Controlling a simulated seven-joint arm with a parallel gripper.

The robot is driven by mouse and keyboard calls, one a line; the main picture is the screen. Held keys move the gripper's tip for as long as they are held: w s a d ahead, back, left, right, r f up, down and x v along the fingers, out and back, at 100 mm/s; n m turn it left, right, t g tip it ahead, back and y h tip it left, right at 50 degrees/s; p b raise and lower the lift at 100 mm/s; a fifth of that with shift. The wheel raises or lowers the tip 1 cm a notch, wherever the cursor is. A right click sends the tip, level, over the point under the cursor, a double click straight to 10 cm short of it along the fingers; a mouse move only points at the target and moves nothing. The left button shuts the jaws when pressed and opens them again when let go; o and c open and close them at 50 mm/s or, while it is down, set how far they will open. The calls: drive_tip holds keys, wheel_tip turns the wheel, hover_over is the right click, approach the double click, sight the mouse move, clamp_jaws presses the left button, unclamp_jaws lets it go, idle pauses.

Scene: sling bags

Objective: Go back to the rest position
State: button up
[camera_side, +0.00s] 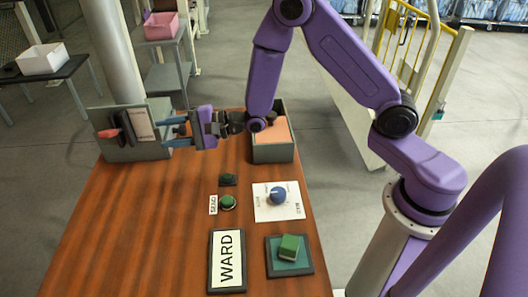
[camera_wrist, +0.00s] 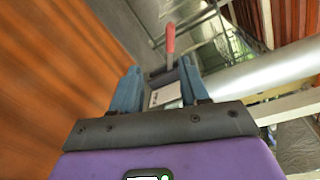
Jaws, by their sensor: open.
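My gripper (camera_side: 176,131) is on my purple arm above the far left part of the wooden table (camera_side: 150,215). Its blue fingers point left toward a grey upright panel box (camera_side: 152,152) with a red-tipped lever (camera_side: 110,133). In the wrist view the fingers (camera_wrist: 158,90) stand apart, with a white label (camera_wrist: 165,94) of the panel seen between them. The red lever (camera_wrist: 170,42) shows beyond the fingertips. Nothing is held between the fingers. Whether a finger touches the panel cannot be told.
The table's left front is clear.

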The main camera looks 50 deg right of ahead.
drive_tip(key=s+d+r+n+g+h, duration=0.15)
drive_tip(key=s+n+g+h, duration=0.4)
drive_tip(key=s+n, duration=0.75)
drive_tip(key=s+d+r+n+g+h, duration=0.1)
drive_tip(key=s+d+n+g+h, duration=0.2)
drive_tip(key=s+d+n, duration=0.3)
drive_tip(key=s+d+r+n+g+h, duration=0.1)
drive_tip(key=s+d+n+g+h, duration=0.2)
drive_tip(key=s, duration=1.4)
drive_tip(key=d+n, duration=0.3)
drive_tip(key=d, duration=0.3)
drive_tip(key=shift+s+d+r+n, duration=0.2)
drive_tip(key=shift+d+r+n, duration=0.05)
drive_tip(key=shift+d+n, duration=0.15)
